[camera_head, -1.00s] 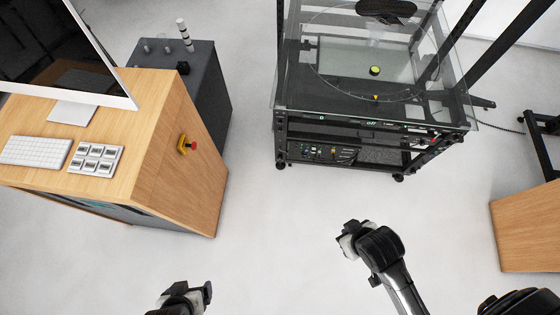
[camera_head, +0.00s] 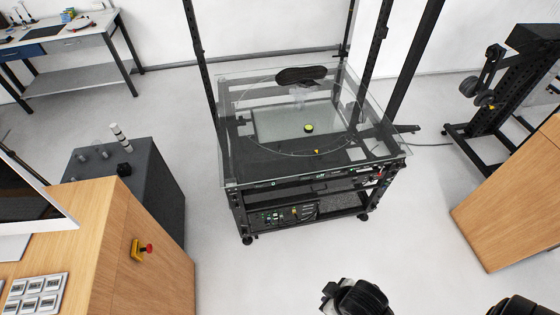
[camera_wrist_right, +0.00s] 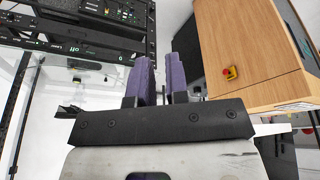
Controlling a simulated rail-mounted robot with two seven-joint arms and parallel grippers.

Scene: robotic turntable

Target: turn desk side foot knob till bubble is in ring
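The turntable rig stands on the floor in mid head view, with a clear glass top (camera_head: 235,150) on a black frame. A small yellow-green disc (camera_head: 309,128), possibly the bubble level, shows inside; its bubble and ring are too small to make out. The foot knob nearer the desk (camera_head: 247,240) is at the rig's lower left front corner; another foot (camera_head: 362,216) is at the lower right front. My right gripper (camera_head: 328,292) is at the bottom, apart from the rig. In the wrist view its purple fingers (camera_wrist_right: 163,78) are slightly apart and empty. My left gripper is out of view.
A wooden desk (camera_head: 155,215) with a red and yellow button (camera_head: 142,250) stands at left, beside a dark grey cabinet (camera_head: 140,185). Another wooden piece (camera_head: 510,200) is at right. Floor between desk and rig is clear.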

